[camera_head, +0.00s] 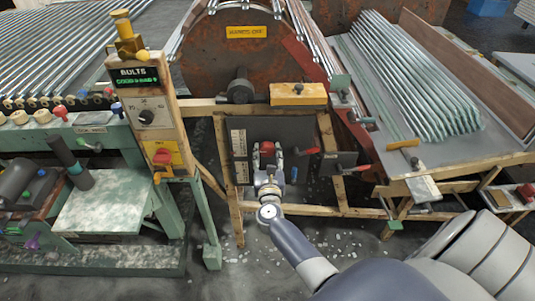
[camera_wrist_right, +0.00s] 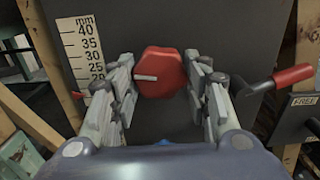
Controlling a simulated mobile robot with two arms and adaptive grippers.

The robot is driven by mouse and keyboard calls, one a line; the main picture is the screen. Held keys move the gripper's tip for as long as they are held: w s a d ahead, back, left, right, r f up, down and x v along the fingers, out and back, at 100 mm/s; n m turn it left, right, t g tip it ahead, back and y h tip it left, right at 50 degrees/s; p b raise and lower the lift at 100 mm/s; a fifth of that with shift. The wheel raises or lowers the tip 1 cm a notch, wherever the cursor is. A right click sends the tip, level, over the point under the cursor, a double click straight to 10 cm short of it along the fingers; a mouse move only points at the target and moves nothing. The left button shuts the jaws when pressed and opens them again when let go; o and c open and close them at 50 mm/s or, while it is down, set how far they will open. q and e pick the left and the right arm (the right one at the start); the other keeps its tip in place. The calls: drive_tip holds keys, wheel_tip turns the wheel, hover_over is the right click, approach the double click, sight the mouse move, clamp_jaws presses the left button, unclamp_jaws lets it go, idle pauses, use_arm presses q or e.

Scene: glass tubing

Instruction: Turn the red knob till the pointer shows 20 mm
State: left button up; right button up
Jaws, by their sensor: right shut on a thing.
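The red knob (camera_wrist_right: 162,72) sits on a dark upright panel (camera_wrist_right: 190,25), with a white mark (camera_wrist_right: 146,78) on its face that points left. It also shows in the head view (camera_head: 267,148). My right gripper (camera_wrist_right: 160,85) is shut on the knob, one finger at each side; in the head view the gripper (camera_head: 267,165) reaches it from the front. A mm scale (camera_wrist_right: 88,45) stands left of the knob, with 40, 35, 30 and 25 readable. The 20 is partly covered by my left-hand finger, and lower numbers are hidden. My left gripper is out of view.
A red-handled lever (camera_wrist_right: 275,82) stands right of the knob, above a "FREE" label (camera_wrist_right: 303,100). A wooden frame (camera_head: 232,190) surrounds the panel. A post with a dial (camera_head: 148,114) stands left, and a rack of glass tubes (camera_head: 415,80) lies right.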

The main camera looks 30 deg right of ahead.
drive_tip(key=shift+n, duration=0.4)
drive_tip(key=n+p, duration=0.1)
drive_tip(key=n, duration=0.2)
drive_tip(key=shift+r, duration=0.1)
drive_tip(key=n+p, duration=0.1)
drive_tip(key=n, duration=0.3)
drive_tip(key=shift+p, duration=0.35)
drive_tip(key=n+p, duration=0.1)
drive_tip(key=n, duration=0.3)
drive_tip(key=shift+d+n, duration=0.1)
drive_tip(key=shift+n, duration=0.3)
drive_tip(key=shift+n+p, duration=0.75)
drive_tip(key=shift+n, duration=0.75)
drive_tip(key=o, duration=1.1)
drive_tip(key=shift+c, duration=0.2)
